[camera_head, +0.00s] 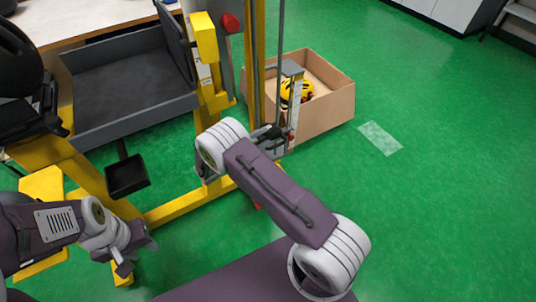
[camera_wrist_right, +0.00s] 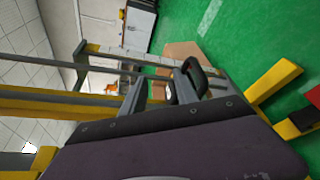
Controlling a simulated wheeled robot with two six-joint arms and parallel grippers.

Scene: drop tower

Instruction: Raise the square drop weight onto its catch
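The yellow drop tower (camera_head: 258,50) stands upright at the middle, with dark vertical rods beside its post. My right gripper (camera_head: 272,134) is low beside the tower, partly hidden by my own wrist. In the right wrist view its two fingers (camera_wrist_right: 160,95) are apart, with background showing between them. A dark loop handle (camera_wrist_right: 193,72) lies close to the right-hand finger; I cannot tell whether they touch. The square drop weight cannot be clearly made out, and the catch is not identifiable. My left gripper (camera_head: 138,254) is open and empty at the lower left, away from the tower.
A cardboard box (camera_head: 328,106) holding a yellow-and-black object (camera_head: 296,92) stands behind the tower. A grey tray (camera_head: 125,85) is at the upper left, and a small black pan (camera_head: 127,176) hangs below it. A red knob (camera_head: 230,23) is on the tower.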

